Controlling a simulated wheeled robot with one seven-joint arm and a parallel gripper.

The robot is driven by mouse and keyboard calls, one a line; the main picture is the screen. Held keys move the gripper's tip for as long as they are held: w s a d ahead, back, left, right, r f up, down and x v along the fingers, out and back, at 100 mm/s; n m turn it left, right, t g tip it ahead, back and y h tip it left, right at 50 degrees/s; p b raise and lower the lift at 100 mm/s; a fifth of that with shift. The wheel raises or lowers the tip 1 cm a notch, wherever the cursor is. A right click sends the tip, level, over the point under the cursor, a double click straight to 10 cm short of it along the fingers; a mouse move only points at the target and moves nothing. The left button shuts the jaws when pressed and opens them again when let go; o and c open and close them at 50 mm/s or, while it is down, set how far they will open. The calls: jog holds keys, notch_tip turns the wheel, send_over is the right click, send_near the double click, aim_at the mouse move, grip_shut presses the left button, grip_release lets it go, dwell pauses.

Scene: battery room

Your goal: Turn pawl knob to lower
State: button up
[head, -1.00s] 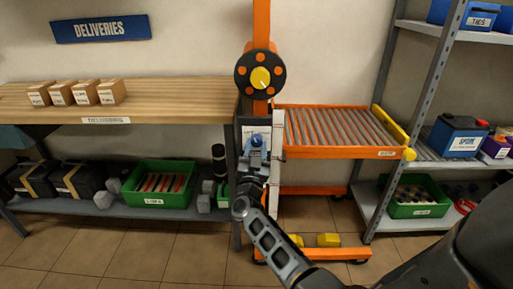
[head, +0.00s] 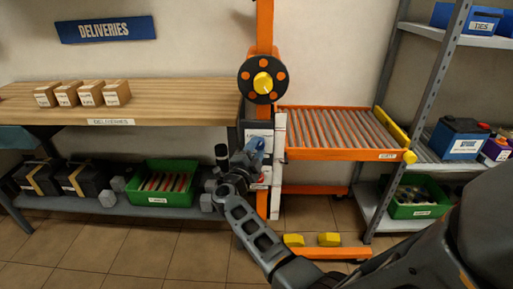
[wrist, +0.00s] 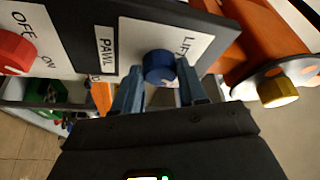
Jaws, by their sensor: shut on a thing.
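The pawl knob (wrist: 160,66) is a round blue knob on a white plate in the wrist view. In the head view my gripper (head: 256,150) is at the panel on the orange lift mast (head: 264,22), tilted up to the right. There the gripper hides the knob. The knob's pointer direction cannot be told.
A red OFF/ON knob (wrist: 14,52) is left of the pawl plate. A yellow knob (wrist: 278,90) is to the right. The roller platform (head: 335,131) stands right of the mast, the wooden deliveries bench (head: 170,98) left, and a metal shelf (head: 430,95) far right.

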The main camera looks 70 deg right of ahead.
jog(key=shift+m+y+p, duration=0.4)
jog(key=shift+m+p, duration=0.05)
jog(key=shift+m, duration=0.85)
jog(key=shift+g, duration=0.3)
jog(key=o, duration=1.1)
jog(key=shift+c, duration=0.2)
jog(key=shift+r, duration=0.1)
jog(key=a, duration=0.7)
jog(key=shift+a+f, duration=0.35)
jog(key=shift+a, duration=0.05)
jog(key=shift+s, duration=0.15)
